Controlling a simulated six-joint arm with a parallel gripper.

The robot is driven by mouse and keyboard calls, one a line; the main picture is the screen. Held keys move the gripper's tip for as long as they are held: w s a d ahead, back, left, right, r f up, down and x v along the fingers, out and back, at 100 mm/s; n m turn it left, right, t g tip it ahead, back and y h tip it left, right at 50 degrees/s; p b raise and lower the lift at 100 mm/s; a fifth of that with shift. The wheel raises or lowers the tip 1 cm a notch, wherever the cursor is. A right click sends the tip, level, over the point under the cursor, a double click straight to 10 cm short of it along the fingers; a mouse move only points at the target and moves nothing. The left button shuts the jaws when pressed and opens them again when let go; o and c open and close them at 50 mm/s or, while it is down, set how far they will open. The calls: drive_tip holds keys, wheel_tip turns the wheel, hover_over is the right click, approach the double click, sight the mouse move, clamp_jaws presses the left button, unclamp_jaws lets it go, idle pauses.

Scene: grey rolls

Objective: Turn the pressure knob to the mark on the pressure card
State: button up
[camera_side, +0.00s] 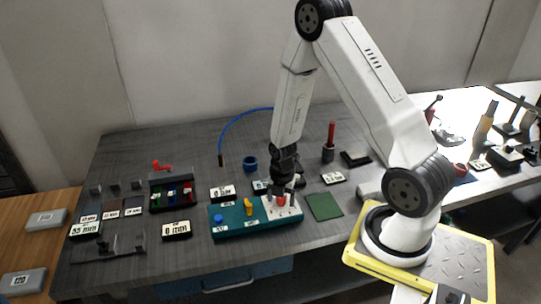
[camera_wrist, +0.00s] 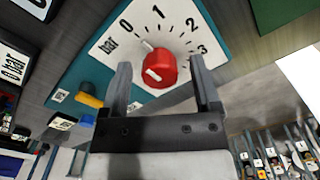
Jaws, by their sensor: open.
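The red pressure knob (camera_wrist: 160,66) sits on a white dial plate (camera_wrist: 128,30) marked "bar", with 0, 1, 2 and 3 around it. A white mark shows on the knob's lower left face. In the side view the knob (camera_side: 281,201) is on the right end of a teal panel (camera_side: 232,225). My gripper (camera_wrist: 162,80) is open, with one finger on each side of the knob; I cannot tell whether either touches it. In the side view my gripper (camera_side: 284,188) points down over the dial. A card (camera_wrist: 13,68) reading "bar" is cut off at the left, its number only partly visible.
A yellow handle (camera_side: 249,207) and a blue knob (camera_side: 218,219) stand on the same panel, left of the dial. Small cards (camera_side: 222,192) lie behind it. A green mat (camera_side: 324,207) lies to the right. A blue cup (camera_side: 250,164) stands behind.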

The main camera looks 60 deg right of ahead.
clamp_jaws()
